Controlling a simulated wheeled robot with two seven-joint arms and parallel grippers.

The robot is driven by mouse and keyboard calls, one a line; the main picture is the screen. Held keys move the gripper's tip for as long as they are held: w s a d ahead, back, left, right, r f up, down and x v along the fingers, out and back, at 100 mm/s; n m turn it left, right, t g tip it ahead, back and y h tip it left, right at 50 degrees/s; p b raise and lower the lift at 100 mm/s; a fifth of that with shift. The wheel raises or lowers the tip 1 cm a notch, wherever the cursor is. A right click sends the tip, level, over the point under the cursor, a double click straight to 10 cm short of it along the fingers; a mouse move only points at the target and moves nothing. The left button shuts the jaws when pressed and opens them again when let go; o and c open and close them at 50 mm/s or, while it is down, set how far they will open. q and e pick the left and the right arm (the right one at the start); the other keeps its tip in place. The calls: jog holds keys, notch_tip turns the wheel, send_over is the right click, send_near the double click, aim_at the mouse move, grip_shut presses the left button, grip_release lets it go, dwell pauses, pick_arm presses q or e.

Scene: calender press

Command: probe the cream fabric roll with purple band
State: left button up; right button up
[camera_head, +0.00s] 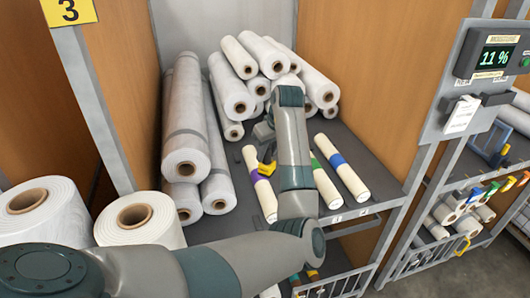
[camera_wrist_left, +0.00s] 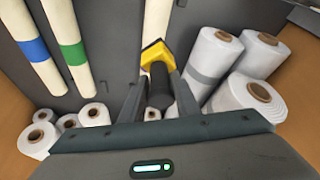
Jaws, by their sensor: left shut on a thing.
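The cream fabric roll with purple band (camera_head: 261,187) lies on the grey shelf, leftmost of the banded rolls. A cream roll, seemingly the same one, shows behind the probe in the left wrist view (camera_wrist_left: 154,22). My left gripper (camera_wrist_left: 160,92) is shut on a yellow and black probe (camera_wrist_left: 154,55), whose yellow head (camera_head: 266,168) is at the roll, near its purple band. I cannot tell whether they touch. My forearm hides part of the gripper in the head view. The moisture display (camera_head: 496,57) reads 11 %. My right gripper is not in view.
Cream rolls with green (camera_head: 317,163) and blue (camera_head: 338,160) bands lie to the right. A wooden partition (camera_head: 366,70) and metal frame bound the bay at right.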

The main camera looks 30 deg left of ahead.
aim_at(267, 173)
pick_arm(q)
jog(key=shift+w, duration=0.15)
jog(key=shift+f, duration=0.15)
jog(key=shift+f, duration=3.75)
jog(key=shift+f, duration=0.7)
jog(key=shift+r, duration=0.15)
jog(key=shift+r, duration=3.45)
